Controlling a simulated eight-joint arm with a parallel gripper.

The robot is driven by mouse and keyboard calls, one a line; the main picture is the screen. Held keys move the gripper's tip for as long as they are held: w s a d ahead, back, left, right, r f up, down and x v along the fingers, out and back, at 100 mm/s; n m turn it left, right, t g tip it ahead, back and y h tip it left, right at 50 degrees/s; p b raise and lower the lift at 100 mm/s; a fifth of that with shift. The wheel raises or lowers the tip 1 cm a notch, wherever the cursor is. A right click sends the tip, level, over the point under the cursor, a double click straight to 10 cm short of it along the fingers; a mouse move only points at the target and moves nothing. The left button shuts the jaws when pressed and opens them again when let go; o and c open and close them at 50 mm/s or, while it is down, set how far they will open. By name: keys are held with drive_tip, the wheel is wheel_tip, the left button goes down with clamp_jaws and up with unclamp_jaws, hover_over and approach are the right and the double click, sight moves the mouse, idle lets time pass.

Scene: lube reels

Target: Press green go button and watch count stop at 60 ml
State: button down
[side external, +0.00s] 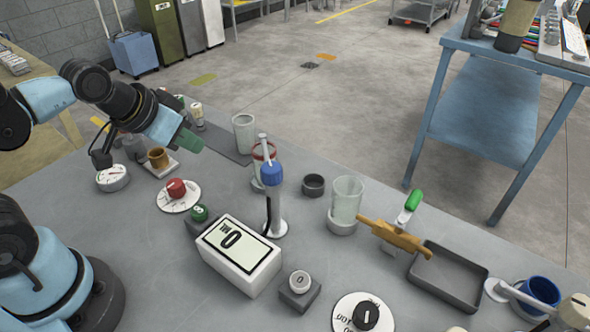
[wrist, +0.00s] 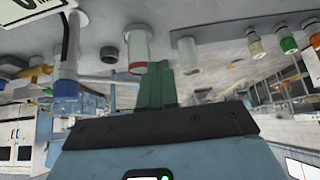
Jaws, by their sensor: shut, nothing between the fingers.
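The green go button (side external: 200,212) sits on a small dark box beside the white display box (side external: 240,255), whose face reads 0 ML. Part of the display (wrist: 38,22) shows upside down at the top left of the wrist view. The blue-capped dispensing tap (side external: 272,175) stands behind the display; it also shows in the wrist view (wrist: 67,65). My gripper (side external: 187,139) is shut and empty, with green fingers, raised above the table behind and left of the button and apart from it. Its fingers also show in the wrist view (wrist: 157,85). The button is not clear in the wrist view.
A red knob dial (side external: 176,188) is left of the button. A grey button marked 0 (side external: 299,283) is right of the display. A clear beaker (side external: 345,200), a red-rimmed glass (side external: 263,155) and a black cup (side external: 313,185) stand behind. A grey tray (side external: 448,275) is at right.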

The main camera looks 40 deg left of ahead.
drive_tip(key=r+g+h, duration=0.1)
drive_tip(key=r+h, duration=0.1)
drive_tip(key=h, duration=0.5)
hover_over(193, 209)
drive_tip(key=shift+f+m, duration=0.25)
drive_tip(key=shift+m, duration=0.05)
drive_tip(key=shift+f, duration=0.1)
drive_tip(key=shift+f, duration=4.3)
drive_tip(key=shift+f, duration=0.1)
drive_tip(key=shift+f, duration=0.35)
